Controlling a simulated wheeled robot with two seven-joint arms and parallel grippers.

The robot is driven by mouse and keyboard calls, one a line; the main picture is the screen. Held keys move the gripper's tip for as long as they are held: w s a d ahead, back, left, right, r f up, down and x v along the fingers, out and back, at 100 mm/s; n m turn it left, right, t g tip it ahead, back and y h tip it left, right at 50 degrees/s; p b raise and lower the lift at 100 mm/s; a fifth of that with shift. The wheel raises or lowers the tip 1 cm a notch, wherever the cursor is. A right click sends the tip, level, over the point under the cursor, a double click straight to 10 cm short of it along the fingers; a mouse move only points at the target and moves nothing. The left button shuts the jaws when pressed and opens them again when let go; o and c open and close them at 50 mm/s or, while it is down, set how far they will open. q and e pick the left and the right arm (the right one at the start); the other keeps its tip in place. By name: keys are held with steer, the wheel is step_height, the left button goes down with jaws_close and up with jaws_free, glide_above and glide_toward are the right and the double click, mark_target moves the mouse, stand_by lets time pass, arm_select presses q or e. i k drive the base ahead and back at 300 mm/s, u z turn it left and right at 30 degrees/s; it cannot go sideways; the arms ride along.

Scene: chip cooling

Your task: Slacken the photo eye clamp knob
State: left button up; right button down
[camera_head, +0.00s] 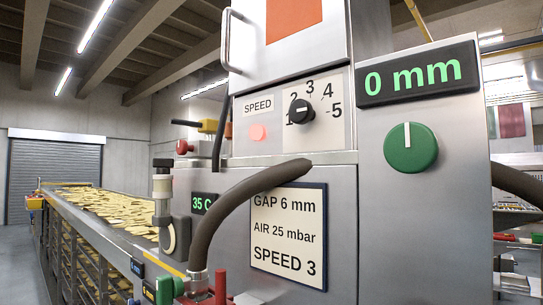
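No part is labelled as the photo eye clamp knob, so I cannot tell for sure which one it is. A small red knob (183,147) sticks out to the left of the steel cabinet, just below a yellow block (209,126) with a dark rod. A post with a pale cylinder (162,186) and a grey bracket stands beside the conveyor. A large green knob (410,148) with a white line pointing up sits under a display reading 0 mm (417,75). Neither gripper is in view.
A black speed dial (301,111) and a lit pink button (258,132) are on the cabinet. A sign (289,232) reads GAP 6 mm, AIR 25 mbar, SPEED 3. A thick dark hose (236,206) arches in front. The conveyor (110,228) carries chips at left.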

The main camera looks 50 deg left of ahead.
mark_target(182, 147)
steer(key=u, duration=2.7)
steer(key=k, duration=1.1)
steer(key=u, duration=1.55)
steer(key=i, duration=2)
steer(key=z, duration=1.7)
steer(key=i, duration=0.75)
steer(key=z, duration=0.75)
